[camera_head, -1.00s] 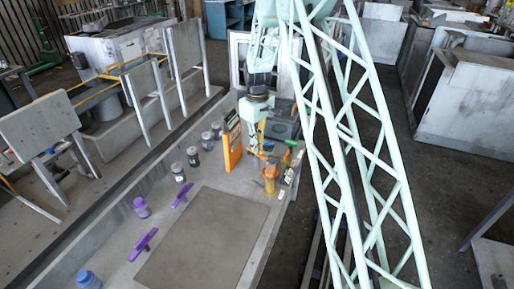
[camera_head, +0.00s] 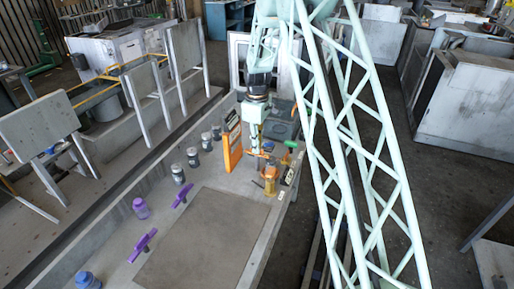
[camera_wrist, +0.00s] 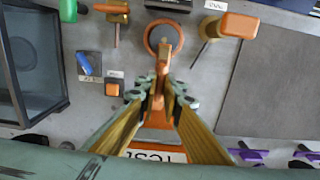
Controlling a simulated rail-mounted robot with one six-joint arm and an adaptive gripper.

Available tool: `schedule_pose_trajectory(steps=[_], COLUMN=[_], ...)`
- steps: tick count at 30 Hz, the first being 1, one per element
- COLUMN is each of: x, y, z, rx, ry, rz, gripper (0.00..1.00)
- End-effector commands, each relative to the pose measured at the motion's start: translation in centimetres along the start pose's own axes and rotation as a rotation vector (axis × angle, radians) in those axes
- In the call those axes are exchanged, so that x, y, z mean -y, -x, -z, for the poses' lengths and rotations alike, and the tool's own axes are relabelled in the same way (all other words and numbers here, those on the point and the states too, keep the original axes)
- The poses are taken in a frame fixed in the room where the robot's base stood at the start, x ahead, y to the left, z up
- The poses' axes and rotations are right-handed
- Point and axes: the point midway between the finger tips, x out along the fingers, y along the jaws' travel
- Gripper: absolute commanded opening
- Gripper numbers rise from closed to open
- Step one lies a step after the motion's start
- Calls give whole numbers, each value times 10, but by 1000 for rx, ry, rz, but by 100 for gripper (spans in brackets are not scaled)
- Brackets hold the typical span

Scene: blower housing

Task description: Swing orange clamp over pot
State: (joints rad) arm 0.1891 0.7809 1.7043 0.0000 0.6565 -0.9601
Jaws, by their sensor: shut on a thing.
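The orange clamp (camera_wrist: 161,68) is a narrow orange bar in the middle of the wrist view. My gripper (camera_wrist: 160,95) has its fingertips closed on both sides of it. The bar's far end reaches to the near edge of a round grey disc with an orange rim (camera_wrist: 164,38), which looks like the pot. I cannot tell whether the bar touches it. In the head view my gripper (camera_head: 253,150) points down at the bench beside the upright orange panel, and the clamp is small and partly hidden there.
The orange panel (camera_head: 232,145) stands close to my gripper. An orange-topped fixture (camera_wrist: 238,26) is at the upper right of the wrist view, and a dark open box (camera_wrist: 30,65) at left. Purple handles (camera_head: 183,194) and jars line the bench. The flat grey plate (camera_head: 205,240) is clear.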

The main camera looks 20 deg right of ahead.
Motion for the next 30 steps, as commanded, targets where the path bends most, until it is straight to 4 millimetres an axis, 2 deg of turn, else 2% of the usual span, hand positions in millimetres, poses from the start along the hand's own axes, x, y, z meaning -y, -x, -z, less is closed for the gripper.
schedule_pose_trajectory(steps=[5,6,10,23,30], x=[0,0,0,0,-1], y=[1,1,0,3,19], z=[0,0,0,0,0], rx=[-1,-1,-1,0,-1], ry=[-1,-1,-1,-1,-1], rz=[-1,-1,-1,-1,-2], gripper=[0,11,21,21,21])
